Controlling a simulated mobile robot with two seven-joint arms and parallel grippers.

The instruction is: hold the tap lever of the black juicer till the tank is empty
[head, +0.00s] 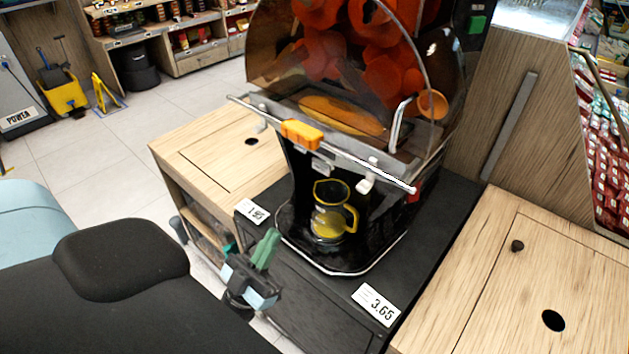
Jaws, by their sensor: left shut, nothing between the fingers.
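The black juicer (303,190) stands on a dark counter, with a tinted clear cover over orange parts. A metal bar with an orange handle (301,134) runs across its front. Small pale grey parts sit below the bar, and I cannot tell for sure which is the tap lever. A jug (333,212) with a yellow rim and handle stands upright under the spout area, with yellow juice in its lower part. The tank's level cannot be made out. My left gripper (265,250), with green fingers, is shut and empty, in front of the juicer's lower left, apart from it. My right gripper is not in view.
Price tags (376,303) lie along the dark counter's front edge. A yellow bucket (64,95) and shop shelves stand far back left. The tiled floor at left is mostly clear.

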